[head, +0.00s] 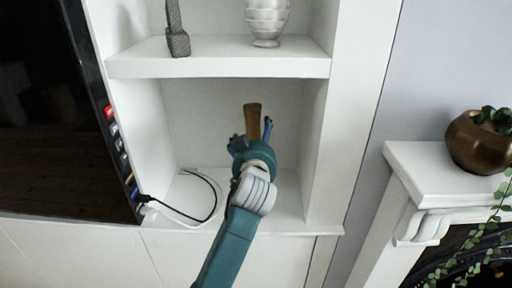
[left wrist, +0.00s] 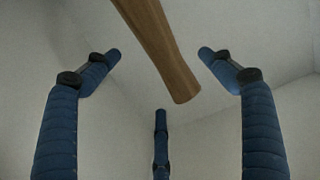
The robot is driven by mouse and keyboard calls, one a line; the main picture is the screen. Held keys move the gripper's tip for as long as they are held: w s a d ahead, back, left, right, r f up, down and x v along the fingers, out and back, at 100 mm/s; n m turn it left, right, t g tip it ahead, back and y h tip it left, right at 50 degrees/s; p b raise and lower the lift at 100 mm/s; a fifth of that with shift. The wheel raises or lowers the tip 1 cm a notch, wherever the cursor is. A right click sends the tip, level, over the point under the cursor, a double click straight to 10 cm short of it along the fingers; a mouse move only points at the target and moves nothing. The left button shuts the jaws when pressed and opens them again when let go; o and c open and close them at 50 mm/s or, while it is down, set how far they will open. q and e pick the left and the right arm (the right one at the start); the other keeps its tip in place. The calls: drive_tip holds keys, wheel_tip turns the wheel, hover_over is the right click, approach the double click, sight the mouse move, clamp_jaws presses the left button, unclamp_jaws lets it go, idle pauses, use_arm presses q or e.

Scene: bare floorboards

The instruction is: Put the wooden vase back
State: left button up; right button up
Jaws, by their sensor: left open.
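The wooden vase (head: 252,118) is a slim brown piece in the lower shelf niche. In the head view its top end shows above my left gripper (head: 252,137), and its lower part is hidden behind the gripper. In the left wrist view the vase (left wrist: 160,50) comes in from the top edge, tilted, with its end between the spread blue fingers (left wrist: 162,85). No finger visibly touches it. The left gripper is open. I cannot tell whether the vase rests on anything. My right gripper is not in view.
The upper shelf (head: 215,66) holds a silver vase (head: 267,20) and a grey textured object (head: 176,30). Cables (head: 200,205) lie on the niche floor at left, beside a dark screen (head: 60,120). A bronze pot (head: 478,145) stands on the mantel (head: 425,160) at right.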

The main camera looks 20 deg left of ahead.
use_arm(q)
drive_tip(key=shift+b+v, duration=0.3)
drive_tip(key=shift+v, duration=1.8)
